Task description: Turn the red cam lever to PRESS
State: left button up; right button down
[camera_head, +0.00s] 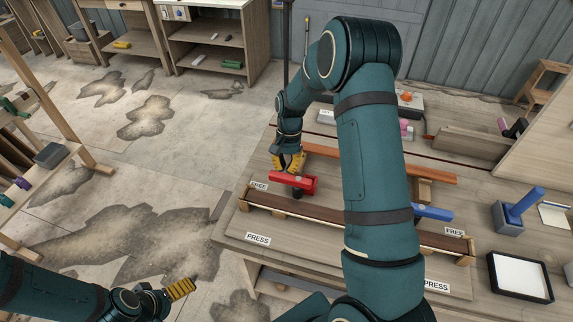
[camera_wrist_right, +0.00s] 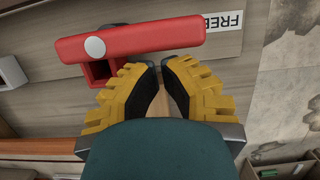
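The red cam lever (camera_head: 293,181) lies flat at the left end of the long dark board, its long arm pointing left by the FREE label (camera_head: 259,186). The PRESS label (camera_head: 258,238) is nearer to me on the bench edge. In the wrist view the lever (camera_wrist_right: 150,38) has a white pivot dot and its arm overlaps the FREE label (camera_wrist_right: 223,19). My right gripper (camera_head: 289,168) is just behind the lever; its fingertips (camera_wrist_right: 161,68) are close together with a narrow gap and nothing visible between them. My left gripper (camera_head: 181,289) is off the bench at lower left, its opening unclear.
A blue lever (camera_head: 433,213) stands at the right end of the dark board (camera_head: 325,216), with its own FREE and PRESS labels. An orange-brown bar (camera_head: 430,172) runs behind. My right arm hides the bench middle. A blue-handled block (camera_head: 509,227) and black-rimmed tray (camera_head: 520,277) are at right.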

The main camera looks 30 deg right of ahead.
aim_at(277, 176)
jog(key=shift+a+n, duration=0.45)
jog(key=shift+n, duration=0.35)
jog(key=shift+s+a+n+g+h, duration=0.15)
jog(key=shift+a+n+g+h, duration=0.2)
jog(key=shift+n, duration=0.4)
jog(key=shift+s+a+n+g+h, duration=0.15)
jog(key=shift+a+n, duration=0.25)
jog(key=shift+n, duration=0.35)
jog(key=a+n, duration=0.1)
jog(key=n, duration=0.1)
jog(key=s+a+n+h, duration=0.1)
jog(key=n, duration=0.1)
jog(key=shift+s+n, duration=0.2)
jog(key=shift+n, duration=0.1)
jog(key=s+n, duration=0.1)
jog(key=n, duration=0.1)
jog(key=s+a+n+h, duration=0.1)
jog(key=n, duration=0.1)
jog(key=shift+s+a+n+t+h, duration=0.15)
jog(key=shift+s+n, duration=0.25)
jog(key=shift+n, duration=0.45)
jog(key=shift+s+n+t+h, duration=0.1)
jog(key=shift+s+n+h, duration=0.25)
jog(key=shift+n, duration=0.55)
jog(key=shift+s+a+n+t+h, duration=0.15)
jog(key=shift+s+n, duration=0.3)
jog(key=shift+n, duration=0.4)
jog(key=shift+d, duration=0.1)
